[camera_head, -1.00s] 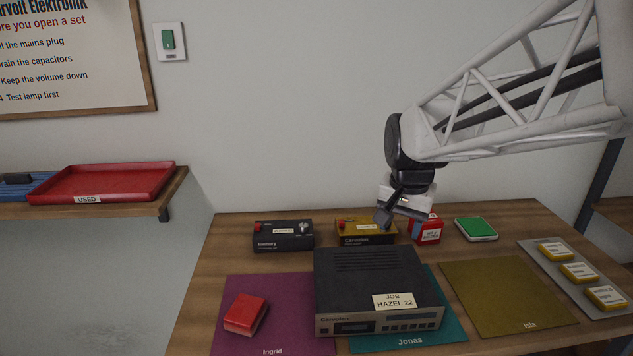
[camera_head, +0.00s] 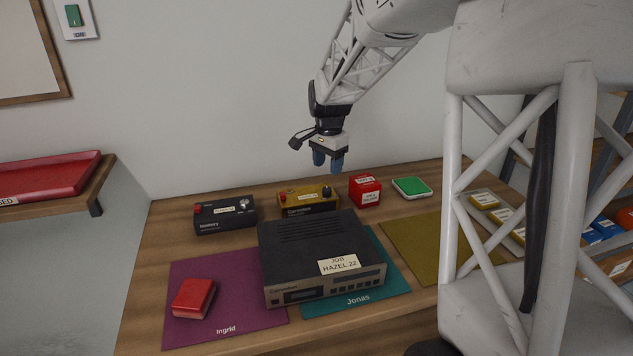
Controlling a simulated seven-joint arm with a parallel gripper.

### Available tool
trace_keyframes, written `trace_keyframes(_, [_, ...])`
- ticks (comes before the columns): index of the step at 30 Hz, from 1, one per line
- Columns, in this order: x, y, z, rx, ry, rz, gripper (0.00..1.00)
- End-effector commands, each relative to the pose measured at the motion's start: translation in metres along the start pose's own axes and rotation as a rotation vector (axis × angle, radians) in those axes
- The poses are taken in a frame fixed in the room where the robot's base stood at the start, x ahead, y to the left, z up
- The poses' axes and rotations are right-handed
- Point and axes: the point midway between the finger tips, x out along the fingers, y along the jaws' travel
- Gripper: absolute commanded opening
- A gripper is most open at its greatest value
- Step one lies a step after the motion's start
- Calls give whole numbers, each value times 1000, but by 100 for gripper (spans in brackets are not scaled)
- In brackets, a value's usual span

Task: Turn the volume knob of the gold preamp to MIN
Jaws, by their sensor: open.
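The gold preamp (camera_head: 305,206) stands at the back of the wooden bench, behind the black hi-fi unit. It has a red part at its top left, a pale label, and a dark knob (camera_head: 326,191) at its top right. The knob's pointer and MIN mark are too small to read. My gripper (camera_head: 328,163) points down with blue fingertips, open and empty, in the air above and apart from the preamp's right end.
A black box (camera_head: 223,222) with a silver knob stands left of the preamp, a red labelled cube (camera_head: 365,192) right of it. Farther right lies a green-topped pad (camera_head: 411,187). The black hi-fi unit (camera_head: 318,250) stands in front. A red block (camera_head: 193,297) lies on the purple mat (camera_head: 240,310).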

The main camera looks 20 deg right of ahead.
Motion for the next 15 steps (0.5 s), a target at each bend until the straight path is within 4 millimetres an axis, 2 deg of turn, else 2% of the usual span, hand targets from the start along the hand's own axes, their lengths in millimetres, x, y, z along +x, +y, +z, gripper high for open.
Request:
trace_keyframes(6, [14, -18, -18, 64, -8, 11, 55])
trace_keyframes(15, [17, -21, -22, 78, -9, 13, 55])
